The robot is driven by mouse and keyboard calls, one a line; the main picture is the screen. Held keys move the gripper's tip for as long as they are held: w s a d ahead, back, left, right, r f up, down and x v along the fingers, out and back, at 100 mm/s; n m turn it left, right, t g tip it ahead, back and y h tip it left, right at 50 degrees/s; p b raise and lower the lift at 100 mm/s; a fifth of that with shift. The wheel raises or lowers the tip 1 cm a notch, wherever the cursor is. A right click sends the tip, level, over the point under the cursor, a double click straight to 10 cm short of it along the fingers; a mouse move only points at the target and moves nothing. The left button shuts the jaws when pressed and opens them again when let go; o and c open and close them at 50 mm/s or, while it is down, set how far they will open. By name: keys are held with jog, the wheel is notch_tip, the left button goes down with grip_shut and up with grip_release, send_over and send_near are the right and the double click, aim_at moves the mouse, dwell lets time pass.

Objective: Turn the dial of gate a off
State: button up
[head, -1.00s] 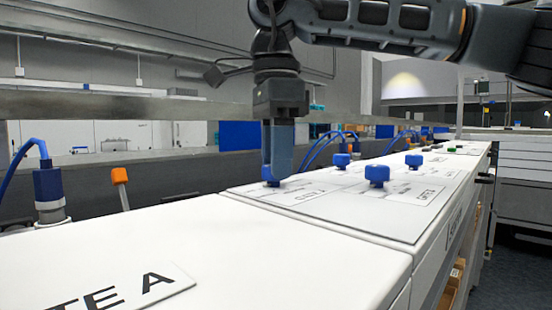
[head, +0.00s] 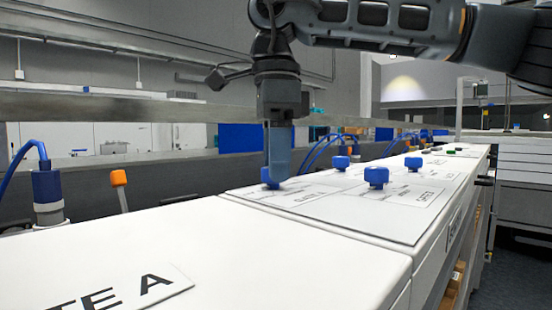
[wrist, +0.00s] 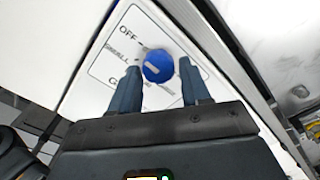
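The blue round dial (wrist: 157,66) sits on a white label plate in the wrist view, with "OFF" and "SMALL" printed to its left and more text below, partly hidden by a finger. A pale bar marks the dial's face. My gripper (wrist: 158,72) is open, with one finger on each side of the dial; I cannot tell whether they touch it. In the head view my gripper (head: 279,180) points straight down at the leftmost blue dial (head: 268,176), which its fingers partly hide. A large sign ending in "TE A" (head: 130,292) lies on the near white top.
More blue dials (head: 376,177) stand on the white panel (head: 330,222) to the right and behind. An orange-topped lever (head: 119,178) and a blue cable connector (head: 47,190) stand at the left. A grey rail (head: 110,104) runs behind.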

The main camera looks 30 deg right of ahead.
jog(key=shift+o, duration=1.2)
jog(key=shift+r, duration=0.1)
jog(key=shift+r, duration=3.8)
jog(key=shift+a, duration=0.1)
